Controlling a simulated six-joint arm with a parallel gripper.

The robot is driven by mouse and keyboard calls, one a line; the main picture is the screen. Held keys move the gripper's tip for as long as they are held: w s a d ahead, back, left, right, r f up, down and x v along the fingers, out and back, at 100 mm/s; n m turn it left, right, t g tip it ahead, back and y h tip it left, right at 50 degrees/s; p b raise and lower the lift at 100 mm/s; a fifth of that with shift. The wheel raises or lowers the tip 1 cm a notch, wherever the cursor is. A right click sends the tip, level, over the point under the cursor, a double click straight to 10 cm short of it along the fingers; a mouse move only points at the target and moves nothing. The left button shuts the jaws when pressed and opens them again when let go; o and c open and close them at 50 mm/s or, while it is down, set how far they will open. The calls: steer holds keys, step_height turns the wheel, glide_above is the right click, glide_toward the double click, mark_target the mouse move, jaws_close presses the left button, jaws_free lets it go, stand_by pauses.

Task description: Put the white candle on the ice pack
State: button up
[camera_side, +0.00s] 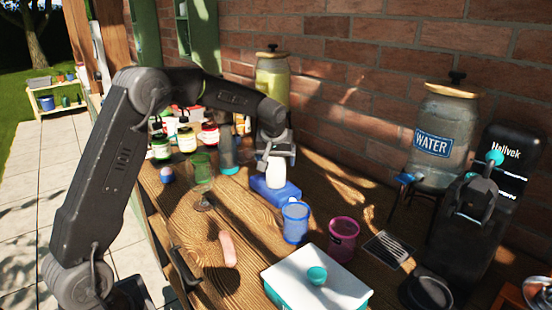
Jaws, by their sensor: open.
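The white candle (276,173) is upright at the blue ice pack (287,194), and its base appears to rest on the pack's top. My gripper (276,156) points down right over the candle, with its fingers at the candle's upper part. The gripper is open; whether a finger still touches the candle cannot be told. The gripper hides the top of the candle.
A blue cup (295,223) and a pink cup (343,240) stand in front of the pack. A green glass (202,170) is to the left. The water dispenser (445,140) stands right.

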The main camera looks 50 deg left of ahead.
steer(key=v, duration=1.2)
steer(key=s+d+r+m+t+h, duration=0.1)
steer(key=s+d+r+m, duration=0.3)
steer(key=s+d, duration=0.7)
steer(key=s+d+f+m+h, duration=0.1)
steer(key=s+d+f+m, duration=0.1)
steer(key=s, duration=0.7)
steer(key=s+d+f+m+t+h, duration=0.1)
steer(key=s+d+f+m, duration=0.2)
steer(key=s, duration=0.6)
steer(key=shift+f, duration=0.95)
